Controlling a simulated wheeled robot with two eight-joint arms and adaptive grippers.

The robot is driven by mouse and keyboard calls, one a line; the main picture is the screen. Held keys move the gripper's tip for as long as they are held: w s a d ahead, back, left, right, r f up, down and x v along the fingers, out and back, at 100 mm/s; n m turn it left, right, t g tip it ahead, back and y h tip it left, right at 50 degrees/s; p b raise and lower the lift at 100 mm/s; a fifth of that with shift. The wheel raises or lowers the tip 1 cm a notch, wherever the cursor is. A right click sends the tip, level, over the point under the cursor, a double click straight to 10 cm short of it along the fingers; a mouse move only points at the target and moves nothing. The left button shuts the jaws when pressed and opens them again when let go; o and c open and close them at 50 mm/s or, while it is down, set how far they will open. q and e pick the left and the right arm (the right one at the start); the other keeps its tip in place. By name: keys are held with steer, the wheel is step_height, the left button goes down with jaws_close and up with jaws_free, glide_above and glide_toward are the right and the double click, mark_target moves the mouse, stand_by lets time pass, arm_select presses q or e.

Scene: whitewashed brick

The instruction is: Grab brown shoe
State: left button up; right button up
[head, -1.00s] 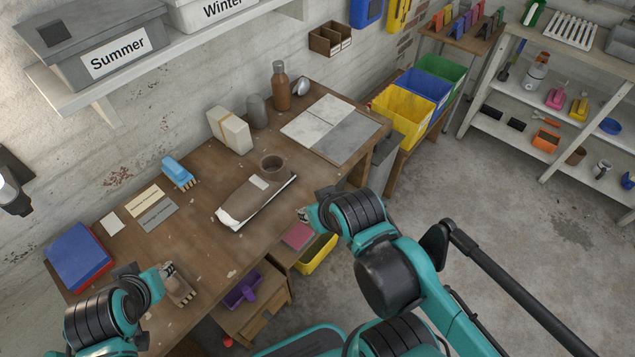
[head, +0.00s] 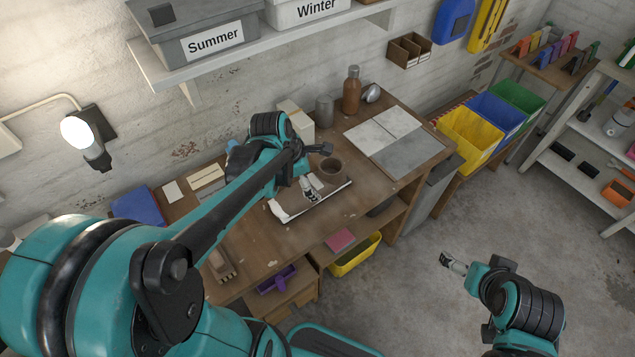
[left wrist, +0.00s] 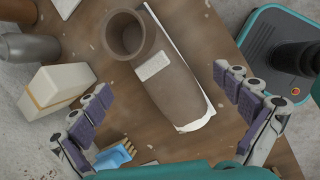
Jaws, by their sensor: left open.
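The brown shoe (head: 333,170) lies on the workbench, its white sole edge along its front side. The left arm and gripper partly cover it in the head view. In the left wrist view the shoe (left wrist: 168,88) shows its round opening and a white label. My left gripper (head: 316,170) is open and empty above the shoe. In the left wrist view its fingers (left wrist: 160,98) are spread wide on either side of the shoe, apart from it. My right gripper (head: 452,262) hangs over the floor, away from the bench; its jaws are too small to read.
Cream blocks (left wrist: 57,90) and a grey cylinder (head: 324,110) stand behind the shoe, with a brown bottle (head: 352,92). A blue brush (left wrist: 115,154) lies nearby. Grey tiles (head: 400,140) lie at the right. The shelf with the Summer box (head: 205,35) overhangs the back.

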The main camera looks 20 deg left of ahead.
mark_target(315, 182)
arm_select(q)
steer(key=n, duration=0.1)
steer(key=w+a+f+n, duration=0.1)
steer(key=n, duration=0.1)
steer(key=f+n, duration=0.1)
steer(key=shift+w+a+n, duration=0.3)
steer(key=shift+w, duration=0.1)
steer(key=shift+w+f+h, duration=0.1)
steer(key=shift+f+h, duration=0.2)
steer(key=b+x, duration=0.3)
steer(key=x, duration=0.4)
steer(key=shift+f, duration=0.2)
steer(key=shift+r, duration=0.1)
steer(key=shift+c, duration=0.6)
steer(key=c, duration=1.4)
